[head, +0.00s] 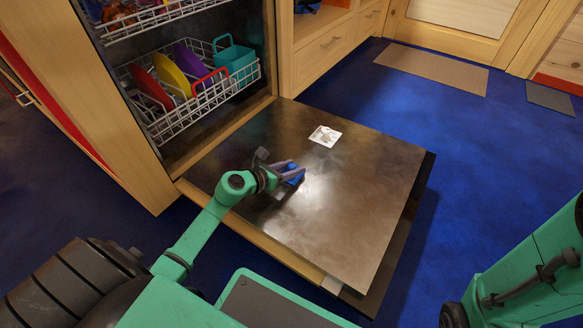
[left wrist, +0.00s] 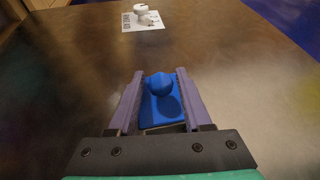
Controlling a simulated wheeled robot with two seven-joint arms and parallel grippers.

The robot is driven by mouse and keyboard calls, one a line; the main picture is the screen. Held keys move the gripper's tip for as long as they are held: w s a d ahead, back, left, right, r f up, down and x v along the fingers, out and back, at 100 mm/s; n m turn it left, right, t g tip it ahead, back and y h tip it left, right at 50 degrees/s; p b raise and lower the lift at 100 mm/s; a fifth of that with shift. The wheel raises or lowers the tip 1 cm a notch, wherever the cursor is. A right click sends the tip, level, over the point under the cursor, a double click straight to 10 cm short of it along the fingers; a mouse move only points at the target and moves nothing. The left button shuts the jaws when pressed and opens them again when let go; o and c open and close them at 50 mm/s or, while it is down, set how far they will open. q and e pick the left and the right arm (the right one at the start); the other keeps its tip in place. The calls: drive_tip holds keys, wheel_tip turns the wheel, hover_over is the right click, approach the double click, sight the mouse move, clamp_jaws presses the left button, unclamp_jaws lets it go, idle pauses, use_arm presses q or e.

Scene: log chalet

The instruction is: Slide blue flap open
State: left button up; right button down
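The blue flap (head: 294,175) lies on the inner face of the lowered dishwasher door (head: 350,215). My left gripper (head: 292,169) is low over the door at the flap. The near end of the flap is partly hidden by the gripper. My right gripper is not in view.
The lower rack (head: 205,105) holds coloured plates and a teal container. Wooden cabinets (head: 330,45) stand behind. Blue floor is clear to the right of the door.

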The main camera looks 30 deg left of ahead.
use_arm(q)
drive_tip(key=shift+s+a+r, duration=0.1)
drive_tip(key=shift+s, duration=0.2)
drive_tip(key=p+v, duration=0.5)
drive_tip(key=v, duration=0.8)
drive_tip(key=shift+s+r, duration=0.15)
drive_tip(key=shift+s, duration=0.15)
drive_tip(key=shift+s+a, duration=0.1)
drive_tip(key=shift+a, duration=0.05)
drive_tip(key=shift+r+p, duration=0.1)
drive_tip(key=shift+p, duration=0.2)
